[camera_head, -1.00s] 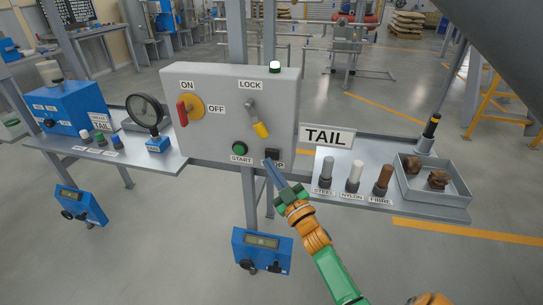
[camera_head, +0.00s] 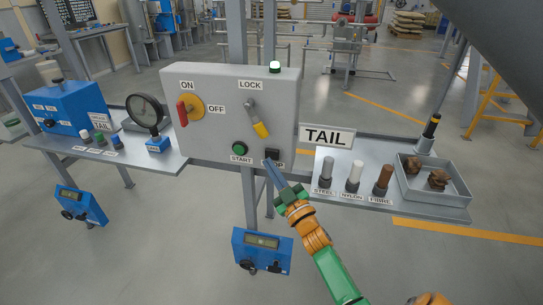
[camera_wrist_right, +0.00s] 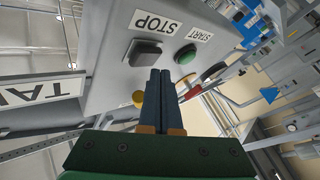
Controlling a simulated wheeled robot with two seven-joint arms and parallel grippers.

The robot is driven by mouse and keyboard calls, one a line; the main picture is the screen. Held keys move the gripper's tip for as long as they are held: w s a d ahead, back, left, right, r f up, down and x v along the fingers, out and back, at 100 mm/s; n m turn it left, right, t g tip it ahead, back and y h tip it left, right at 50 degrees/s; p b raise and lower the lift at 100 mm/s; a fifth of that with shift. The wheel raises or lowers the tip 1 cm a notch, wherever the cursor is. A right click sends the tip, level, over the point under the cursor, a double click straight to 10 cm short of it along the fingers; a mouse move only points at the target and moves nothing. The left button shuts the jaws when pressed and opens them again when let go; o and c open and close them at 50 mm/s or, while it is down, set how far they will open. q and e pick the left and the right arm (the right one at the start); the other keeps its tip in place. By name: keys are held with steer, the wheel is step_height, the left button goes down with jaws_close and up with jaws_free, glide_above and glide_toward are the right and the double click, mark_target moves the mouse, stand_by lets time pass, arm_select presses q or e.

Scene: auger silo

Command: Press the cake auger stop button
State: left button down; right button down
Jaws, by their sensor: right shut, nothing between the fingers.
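The grey control box (camera_head: 222,135) carries a black stop button (camera_head: 273,154) at its lower right, with a label partly hidden by my right gripper. My right gripper (camera_head: 268,163) is shut and empty, with its tips just below the stop button. In the right wrist view the square stop button (camera_wrist_right: 144,50) and its STOP label (camera_wrist_right: 157,23) show clearly, and the shut fingers (camera_wrist_right: 160,72) point at the panel beside the button, between it and the green start button (camera_wrist_right: 186,54). I cannot tell whether the tips touch the panel. My left gripper is not in view.
The green start button (camera_head: 240,149) is left of the stop button. A red-handled ON/OFF switch (camera_head: 184,112) and a yellow-tipped LOCK lever (camera_head: 261,129) sit above. A shelf at the right holds several labelled samples and a grey tray (camera_head: 442,196). A blue meter (camera_head: 262,250) hangs below.

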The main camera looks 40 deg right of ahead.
steer(key=shift+w+d, duration=0.1)
stand_by(0.3)
steer(key=shift+w+d, duration=0.2)
steer(key=shift+d, duration=0.05)
